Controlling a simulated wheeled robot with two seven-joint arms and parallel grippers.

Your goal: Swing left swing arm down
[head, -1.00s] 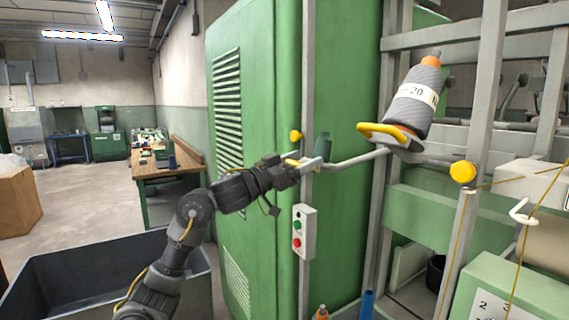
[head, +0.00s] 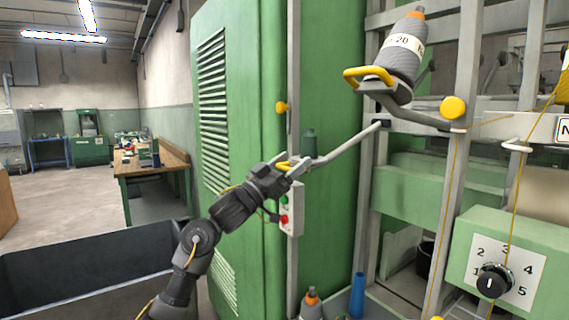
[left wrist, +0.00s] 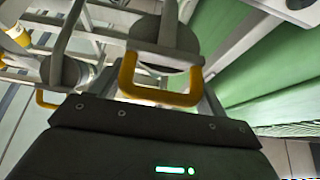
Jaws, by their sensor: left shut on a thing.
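The left swing arm (head: 345,146) is a grey bar that runs from the machine frame down to the left. The left wrist view shows a yellow U-shaped handle (left wrist: 128,75) just beyond the gripper body; the fingertips are hidden there. The right swing arm (head: 425,119) carries a grey yarn bobbin (head: 400,52) marked 20 and has its own yellow handle (head: 368,75). My right gripper is out of view.
A green cabinet (head: 235,130) stands behind my left arm. A switch box (head: 291,210) with green and red buttons sits just below the gripper. A numbered dial box (head: 510,262) is at lower right. A dark bin (head: 90,265) is at lower left.

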